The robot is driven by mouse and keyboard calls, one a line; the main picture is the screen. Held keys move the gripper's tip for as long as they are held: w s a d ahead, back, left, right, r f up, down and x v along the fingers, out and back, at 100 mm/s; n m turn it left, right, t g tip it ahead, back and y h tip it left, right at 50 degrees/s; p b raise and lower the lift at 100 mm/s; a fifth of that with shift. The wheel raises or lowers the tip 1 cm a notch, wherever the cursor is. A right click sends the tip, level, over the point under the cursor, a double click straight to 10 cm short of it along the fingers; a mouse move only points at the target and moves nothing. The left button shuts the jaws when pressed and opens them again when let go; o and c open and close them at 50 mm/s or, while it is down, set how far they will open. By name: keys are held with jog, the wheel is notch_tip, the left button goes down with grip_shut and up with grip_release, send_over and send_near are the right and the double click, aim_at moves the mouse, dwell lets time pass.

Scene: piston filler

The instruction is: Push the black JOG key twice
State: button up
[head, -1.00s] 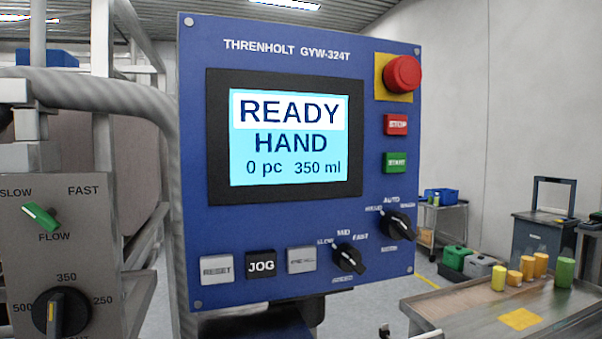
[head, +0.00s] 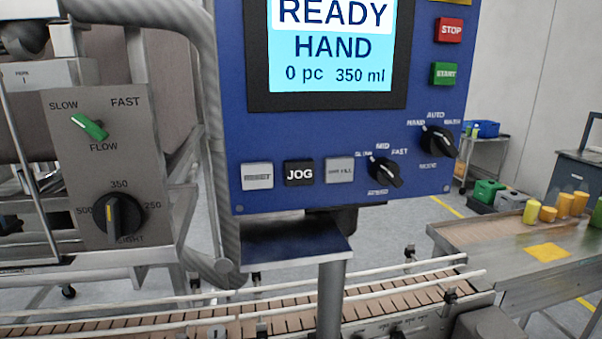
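The black JOG key (head: 299,173) sits in the bottom row of the blue control panel (head: 235,110). A pale RESET key (head: 257,176) is on its left and a grey key (head: 340,170) with small, hard-to-read lettering is on its right. The screen (head: 335,60) reads READY, HAND, 0 pc, 350 ml. My gripper is not in the head view, and nothing covers the JOG key.
Black selector knobs (head: 385,171) (head: 439,141) stick out right of the keys. A grey box with a green FLOW knob (head: 89,127) stands at left. A conveyor with rails (head: 370,299) runs below the panel. A metal table (head: 480,237) with yellow and orange containers is at right.

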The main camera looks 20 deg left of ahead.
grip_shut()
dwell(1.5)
